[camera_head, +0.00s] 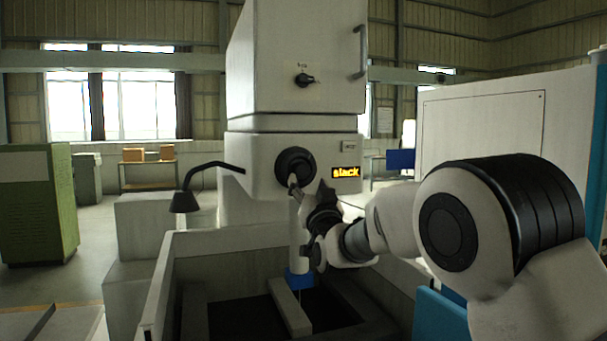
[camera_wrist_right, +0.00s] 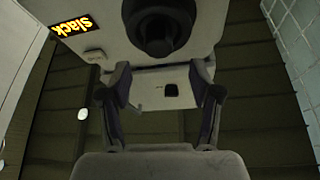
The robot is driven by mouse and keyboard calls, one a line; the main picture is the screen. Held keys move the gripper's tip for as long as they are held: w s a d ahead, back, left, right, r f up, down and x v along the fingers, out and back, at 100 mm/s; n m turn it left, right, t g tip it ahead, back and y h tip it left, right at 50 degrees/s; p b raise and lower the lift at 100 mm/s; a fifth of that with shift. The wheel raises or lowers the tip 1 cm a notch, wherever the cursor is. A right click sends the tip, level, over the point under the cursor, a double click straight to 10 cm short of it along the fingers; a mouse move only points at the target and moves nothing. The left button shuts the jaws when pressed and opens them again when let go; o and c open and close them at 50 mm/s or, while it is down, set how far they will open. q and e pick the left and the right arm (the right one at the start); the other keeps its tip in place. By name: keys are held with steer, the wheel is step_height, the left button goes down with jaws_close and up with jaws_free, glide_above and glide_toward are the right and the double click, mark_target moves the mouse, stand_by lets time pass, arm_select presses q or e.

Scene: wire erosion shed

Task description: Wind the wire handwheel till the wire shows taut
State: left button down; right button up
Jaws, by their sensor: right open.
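The wire handwheel (camera_head: 294,163) is a dark round wheel on the front of the pale machine head. It shows at the top of the right wrist view (camera_wrist_right: 158,25), beyond the fingertips. The display (camera_head: 346,172) to its right reads "slack" in amber; it also shows tilted in the right wrist view (camera_wrist_right: 73,27). My right gripper (camera_head: 302,187) is just below and in front of the handwheel. In the right wrist view its two fingers (camera_wrist_right: 162,78) stand apart with nothing between them. Whether a fingertip touches the wheel is unclear. My left gripper is out of view.
Below the machine head is a walled work tank (camera_head: 162,285) with a pale bar (camera_head: 288,306) in it. A dark lamp (camera_head: 186,201) hangs at left. A rotary switch (camera_head: 304,79) is higher up. A white cabinet (camera_head: 480,125) stands at right.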

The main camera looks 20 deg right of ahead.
mark_target(303, 173)
steer(key=p+x, duration=0.2)
steer(key=x, duration=0.3)
steer(key=shift+w, duration=0.3)
steer(key=shift+w+d+p, duration=0.1)
steer(key=shift+w+p, duration=0.2)
steer(key=c, duration=1.1)
steer(key=shift+m, duration=0.4)
